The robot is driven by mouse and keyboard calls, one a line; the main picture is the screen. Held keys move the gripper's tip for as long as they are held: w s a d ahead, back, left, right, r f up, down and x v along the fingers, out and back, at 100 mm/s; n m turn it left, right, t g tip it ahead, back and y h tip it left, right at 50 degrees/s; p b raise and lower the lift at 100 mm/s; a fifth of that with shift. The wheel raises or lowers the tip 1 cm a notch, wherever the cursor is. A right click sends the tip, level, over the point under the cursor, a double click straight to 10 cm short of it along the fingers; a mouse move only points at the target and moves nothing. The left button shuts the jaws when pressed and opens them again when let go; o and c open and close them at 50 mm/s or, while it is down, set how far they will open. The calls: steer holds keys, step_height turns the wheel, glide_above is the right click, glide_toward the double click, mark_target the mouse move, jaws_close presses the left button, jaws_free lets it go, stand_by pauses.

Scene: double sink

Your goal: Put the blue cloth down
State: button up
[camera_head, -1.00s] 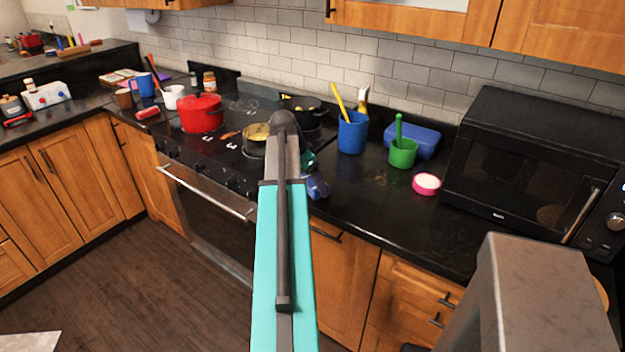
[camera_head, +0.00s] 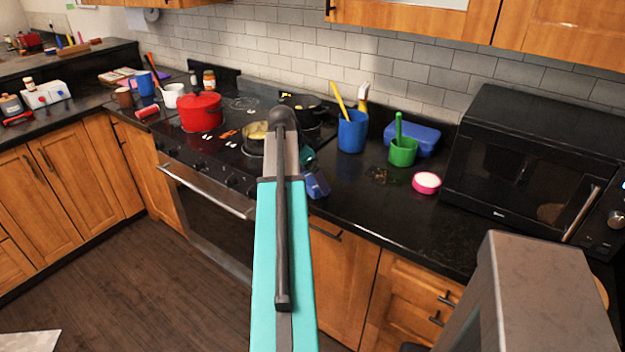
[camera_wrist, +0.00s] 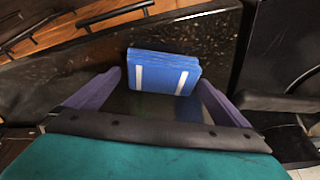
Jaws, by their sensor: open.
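The blue cloth (camera_wrist: 163,72) is a folded blue piece with two white stripes. In the wrist view it lies at the counter's front part, beyond and between the two purple fingers of my gripper (camera_wrist: 160,88). In the head view a small part of the blue cloth (camera_head: 316,184) shows at the counter edge beside my arm. My arm hides most of the gripper and the rest of the cloth there.
The black counter (camera_head: 385,215) is clear around the cloth. A blue cup (camera_head: 352,132), a green cup (camera_head: 402,153), a pink round container (camera_head: 426,183) and a microwave (camera_head: 535,165) stand to the right. The stove with a red pot (camera_head: 200,111) is on the left.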

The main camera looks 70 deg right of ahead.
steer(key=b+v, duration=0.1)
steer(key=v, duration=1)
steer(key=shift+b, duration=0.3)
steer(key=shift+w, duration=0.1)
stand_by(0.3)
